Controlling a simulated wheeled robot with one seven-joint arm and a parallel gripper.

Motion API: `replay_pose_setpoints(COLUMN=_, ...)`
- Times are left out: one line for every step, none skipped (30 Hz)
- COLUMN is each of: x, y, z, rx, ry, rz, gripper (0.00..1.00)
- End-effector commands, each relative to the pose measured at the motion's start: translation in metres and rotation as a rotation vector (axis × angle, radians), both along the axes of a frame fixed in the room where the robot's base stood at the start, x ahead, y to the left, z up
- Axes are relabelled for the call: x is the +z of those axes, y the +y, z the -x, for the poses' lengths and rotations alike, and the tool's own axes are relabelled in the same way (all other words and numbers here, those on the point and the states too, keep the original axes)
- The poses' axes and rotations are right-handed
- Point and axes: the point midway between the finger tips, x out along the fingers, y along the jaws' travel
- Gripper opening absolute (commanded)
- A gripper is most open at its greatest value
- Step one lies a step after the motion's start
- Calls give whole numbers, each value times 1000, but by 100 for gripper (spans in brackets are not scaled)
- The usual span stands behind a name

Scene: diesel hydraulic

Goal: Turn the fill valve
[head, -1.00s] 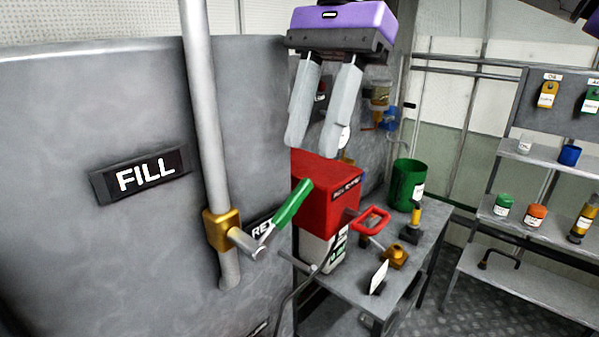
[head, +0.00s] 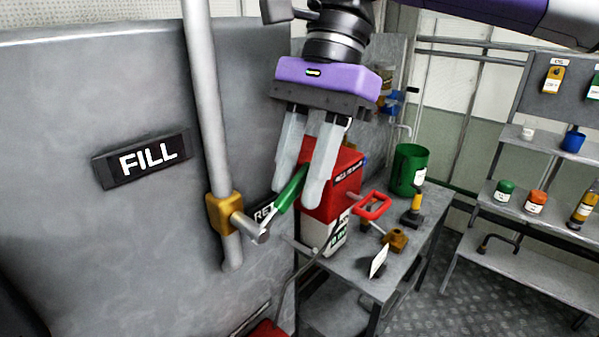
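The fill valve has a brass body (head: 224,213) on a vertical grey pipe (head: 205,110), just right of the FILL sign (head: 148,159) on the grey tank. Its lever has a green handle (head: 288,194) that slants up and right from the valve's stem. My gripper (head: 297,196) is open, its two pale fingers pointing down. In the picture the green handle shows between the fingertips, its upper end close to the right finger. I cannot tell whether either finger touches it.
A red and white box (head: 325,218) stands right behind the handle on a grey table (head: 352,272). A red handle (head: 373,206), brass fitting (head: 395,240) and green bin (head: 409,170) are further right. A shelf rack (head: 520,212) stands at the far right.

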Motion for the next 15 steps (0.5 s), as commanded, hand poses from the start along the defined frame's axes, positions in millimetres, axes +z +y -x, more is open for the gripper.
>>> replay_pose_setpoints(x=0, y=0, z=0, rx=0, ry=0, rz=0, gripper=19)
replay_pose_setpoints(x=0, y=0, z=0, rx=0, ry=0, rz=0, gripper=13)
replay_pose_setpoints(x=0, y=0, z=0, rx=0, ry=0, rz=0, gripper=5)
replay_pose_setpoints(x=0, y=0, z=0, rx=0, ry=0, rz=0, gripper=0)
replay_pose_setpoints(x=0, y=0, z=0, rx=0, ry=0, rz=0, gripper=0)
replay_pose_setpoints(x=0, y=0, z=0, rx=1, ry=0, rz=0, gripper=0)
replay_pose_setpoints(x=0, y=0, z=0, rx=1, ry=0, rz=0, gripper=0)
replay_pose_setpoints(x=0, y=0, z=0, rx=1, ry=0, rz=0, gripper=0)
replay_pose_setpoints(x=0, y=0, z=0, rx=1, ry=0, rz=0, gripper=0)
replay_pose_setpoints(x=0, y=0, z=0, rx=1, ry=0, rz=0, gripper=0)
replay_pose_setpoints(x=0, y=0, z=0, rx=1, ry=0, rz=0, gripper=0)
replay_pose_setpoints(x=1, y=0, z=0, rx=1, ry=0, rz=0, gripper=0)
replay_pose_setpoints(x=1, y=0, z=0, rx=1, ry=0, rz=0, gripper=0)
replay_pose_setpoints(x=1, y=0, z=0, rx=1, ry=0, rz=0, gripper=0)
replay_pose_setpoints(x=1, y=0, z=0, rx=1, ry=0, rz=0, gripper=0)
